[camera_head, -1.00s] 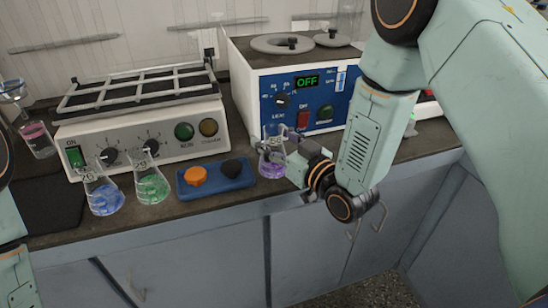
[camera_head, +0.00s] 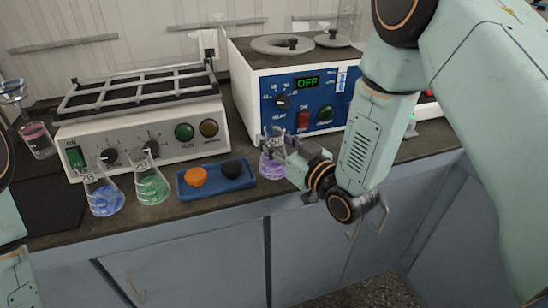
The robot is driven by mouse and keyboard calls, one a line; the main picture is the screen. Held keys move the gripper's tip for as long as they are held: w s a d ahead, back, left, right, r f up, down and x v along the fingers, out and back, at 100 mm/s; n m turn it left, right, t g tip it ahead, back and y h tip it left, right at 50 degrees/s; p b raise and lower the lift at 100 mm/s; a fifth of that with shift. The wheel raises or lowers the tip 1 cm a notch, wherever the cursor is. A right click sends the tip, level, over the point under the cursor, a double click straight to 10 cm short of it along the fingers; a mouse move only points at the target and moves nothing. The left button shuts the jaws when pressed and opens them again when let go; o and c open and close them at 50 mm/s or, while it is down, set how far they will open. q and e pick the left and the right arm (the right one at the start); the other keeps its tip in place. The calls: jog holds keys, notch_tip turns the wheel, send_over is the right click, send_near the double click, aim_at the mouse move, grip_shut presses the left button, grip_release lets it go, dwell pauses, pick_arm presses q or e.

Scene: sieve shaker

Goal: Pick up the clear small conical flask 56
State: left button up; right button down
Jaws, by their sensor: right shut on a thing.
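A clear small conical flask with purple liquid (camera_head: 271,168) stands upright on the dark bench top, in front of the white and blue machine. Its number cannot be read here. My right gripper (camera_head: 283,148) comes in from the right and is shut on this flask near its neck, covering part of its upper right side. Two similar clear flasks stand to the left, one with blue liquid (camera_head: 104,198) and one with green liquid (camera_head: 152,187). My left gripper is out of view; only parts of my left arm show at the left edge.
A blue tray (camera_head: 240,184) with an orange and a black piece lies close to the left of the purple flask. The sieve shaker (camera_head: 140,125) and the machine with the OFF display (camera_head: 248,80) stand behind. The bench's front edge is close.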

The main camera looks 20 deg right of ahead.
jog(key=shift+r, duration=0.15)
notch_tip(320, 180, up, 15)
jog(key=p, duration=0.7)
dwell(0.9)
jog(key=shift+w, duration=0.15)
